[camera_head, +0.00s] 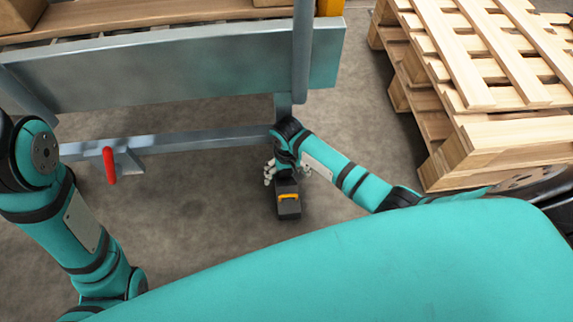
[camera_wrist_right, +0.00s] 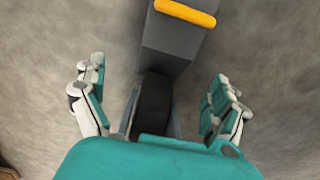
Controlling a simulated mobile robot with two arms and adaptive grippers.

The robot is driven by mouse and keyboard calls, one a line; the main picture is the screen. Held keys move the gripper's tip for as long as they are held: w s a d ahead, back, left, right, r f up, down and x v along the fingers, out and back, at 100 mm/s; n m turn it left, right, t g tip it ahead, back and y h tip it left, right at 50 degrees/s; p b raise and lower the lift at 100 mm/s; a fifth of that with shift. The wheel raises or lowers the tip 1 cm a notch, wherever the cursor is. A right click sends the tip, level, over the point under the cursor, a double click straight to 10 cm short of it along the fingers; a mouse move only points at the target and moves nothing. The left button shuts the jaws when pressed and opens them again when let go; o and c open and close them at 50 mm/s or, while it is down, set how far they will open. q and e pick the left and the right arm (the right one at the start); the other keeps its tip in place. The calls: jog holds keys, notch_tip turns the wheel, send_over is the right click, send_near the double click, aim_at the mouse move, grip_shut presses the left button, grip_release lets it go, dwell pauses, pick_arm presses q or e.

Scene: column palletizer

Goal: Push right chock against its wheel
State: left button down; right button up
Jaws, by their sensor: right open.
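The right chock (camera_head: 289,210) is a dark grey wedge block with a yellow handle (camera_head: 288,197), on the floor below my right gripper in the head view. It also shows at the top of the right wrist view (camera_wrist_right: 178,42). A dark wheel (camera_wrist_right: 152,105) between grey metal plates sits close to the chock's end; I cannot tell if they touch. My right gripper (camera_head: 288,174) is open, its fingers apart on either side of the wheel and chock end in the wrist view (camera_wrist_right: 158,72). My left arm is at the left; its gripper is not in view.
A grey metal frame (camera_head: 180,70) spans the upper left, with a low crossbar (camera_head: 200,139) and a red lever (camera_head: 109,165). Stacked wooden pallets (camera_head: 500,140) stand at the right. The concrete floor around the chock is clear.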

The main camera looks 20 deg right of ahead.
aim_at(286, 182)
notch_tip(286, 182, up, 6)
jog(key=shift+w+r, duration=0.2)
jog(key=shift+w, duration=0.15)
dwell(0.4)
